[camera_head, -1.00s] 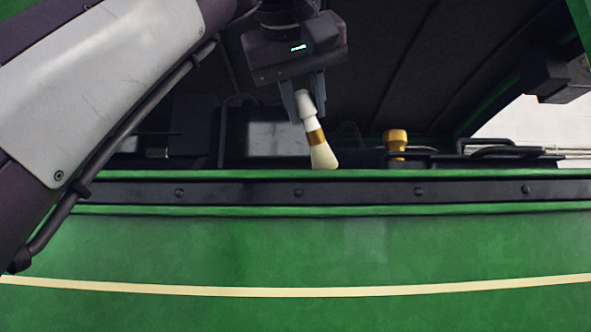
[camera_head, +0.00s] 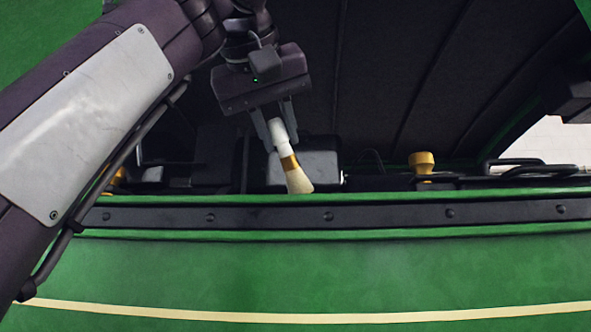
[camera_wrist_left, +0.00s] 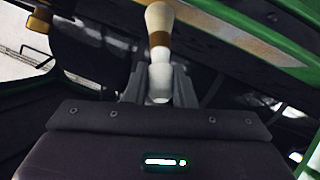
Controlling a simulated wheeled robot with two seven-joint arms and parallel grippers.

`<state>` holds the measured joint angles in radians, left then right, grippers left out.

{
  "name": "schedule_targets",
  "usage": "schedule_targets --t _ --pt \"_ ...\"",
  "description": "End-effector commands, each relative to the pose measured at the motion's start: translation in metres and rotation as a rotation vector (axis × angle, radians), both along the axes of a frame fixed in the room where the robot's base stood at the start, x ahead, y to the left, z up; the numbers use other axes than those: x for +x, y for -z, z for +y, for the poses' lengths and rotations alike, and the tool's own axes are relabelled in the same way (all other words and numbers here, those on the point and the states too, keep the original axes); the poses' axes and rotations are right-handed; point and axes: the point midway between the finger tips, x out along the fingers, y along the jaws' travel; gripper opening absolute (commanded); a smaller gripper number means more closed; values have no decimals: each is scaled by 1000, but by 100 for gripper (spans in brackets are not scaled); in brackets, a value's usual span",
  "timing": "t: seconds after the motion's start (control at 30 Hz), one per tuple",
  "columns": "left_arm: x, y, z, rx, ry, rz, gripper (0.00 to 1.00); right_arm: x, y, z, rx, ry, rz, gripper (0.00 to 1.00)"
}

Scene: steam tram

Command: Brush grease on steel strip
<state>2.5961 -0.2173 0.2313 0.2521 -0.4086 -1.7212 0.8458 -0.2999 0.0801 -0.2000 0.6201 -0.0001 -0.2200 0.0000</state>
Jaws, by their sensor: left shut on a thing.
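My left gripper (camera_head: 276,128) is shut on the white handle of a brush (camera_head: 282,145). The brush has a gold-coloured band and pale bristles, and it tilts with the bristles downward. The bristle tip appears at the upper edge of the green panel in the head view; I cannot tell whether it touches anything. A dark riveted strip (camera_head: 270,216) runs across the green panel, below the bristles in the picture. In the left wrist view, the brush (camera_wrist_left: 159,52) sits between the fingers (camera_wrist_left: 158,88). A brownish band (camera_wrist_left: 240,38) runs diagonally beside the bristles. My right gripper is out of view.
A brass-coloured knob (camera_head: 422,165) stands behind the panel to the right, near black rails (camera_head: 515,170). A dark box (camera_head: 308,163) is behind the brush. The green panel (camera_head: 330,270) fills the foreground. A dark ribbed roof (camera_head: 400,70) is above.

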Motion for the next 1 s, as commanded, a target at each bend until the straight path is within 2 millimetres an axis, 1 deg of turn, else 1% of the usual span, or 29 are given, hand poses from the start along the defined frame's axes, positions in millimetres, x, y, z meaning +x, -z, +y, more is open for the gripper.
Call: schedule_targets --t 0.17,0.4,0.67,1.0 --pt "0 0 10 -3 0 -2 0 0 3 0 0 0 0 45" --pt "0 -1 31 -3 1 -3 0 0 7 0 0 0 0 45" --pt "1 -1 40 -3 1 -3 0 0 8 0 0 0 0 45" --pt "1 0 67 -5 1 -4 0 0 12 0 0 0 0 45"
